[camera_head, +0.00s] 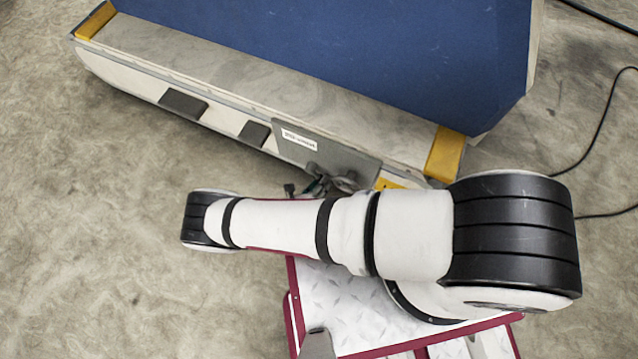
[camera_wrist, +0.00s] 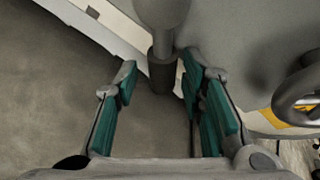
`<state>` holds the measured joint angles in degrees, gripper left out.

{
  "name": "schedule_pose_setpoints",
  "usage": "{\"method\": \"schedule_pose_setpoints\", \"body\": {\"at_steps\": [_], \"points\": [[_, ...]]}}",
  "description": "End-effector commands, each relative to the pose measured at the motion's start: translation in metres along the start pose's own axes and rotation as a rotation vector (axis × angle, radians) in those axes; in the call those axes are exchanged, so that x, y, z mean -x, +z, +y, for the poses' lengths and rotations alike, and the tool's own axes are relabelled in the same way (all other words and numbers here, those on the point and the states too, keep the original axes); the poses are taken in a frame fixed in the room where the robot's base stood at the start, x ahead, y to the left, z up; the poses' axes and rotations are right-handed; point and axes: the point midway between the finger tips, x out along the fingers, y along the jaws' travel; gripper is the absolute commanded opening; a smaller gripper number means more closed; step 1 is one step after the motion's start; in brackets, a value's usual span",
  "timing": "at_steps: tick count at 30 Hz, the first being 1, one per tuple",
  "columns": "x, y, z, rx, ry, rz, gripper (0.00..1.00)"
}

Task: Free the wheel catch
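In the wrist view, a grey post with a dark cylindrical end (camera_wrist: 162,75) hangs at the top middle. It looks like part of the wheel catch, but I cannot tell for sure. My gripper (camera_wrist: 158,80) is open, its teal-padded fingers to the left and right of the dark end, with visible gaps. I cannot tell how deep the end sits between the fingers. A grey round ring or wheel (camera_wrist: 300,95) is at the right edge. In the head view, my gripper is mostly hidden by my arm beside a labelled grey plate (camera_head: 332,150) on the base's side.
A large blue-topped block (camera_head: 370,50) stands on a pale base (camera_head: 190,60) with yellow corner pieces (camera_head: 444,153). Dark plates (camera_head: 184,104) sit along its near side. Bare concrete floor is open at left. Black cables (camera_head: 600,120) lie at right.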

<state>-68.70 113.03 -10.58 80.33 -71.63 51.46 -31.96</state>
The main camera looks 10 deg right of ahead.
Motion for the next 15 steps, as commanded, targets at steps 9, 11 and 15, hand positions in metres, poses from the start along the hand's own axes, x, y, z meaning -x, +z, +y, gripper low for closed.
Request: {"method": "schedule_pose_setpoints", "body": {"at_steps": [9, 11, 15], "points": [[0.001, 0.000, -0.001, 0.001, -0.002, -0.001, 0.42], [0.004, 0.001, -0.001, 0.000, -0.002, -0.001, 0.42], [0.022, 0.001, 0.000, 0.001, -0.001, -0.001, 0.42]]}}
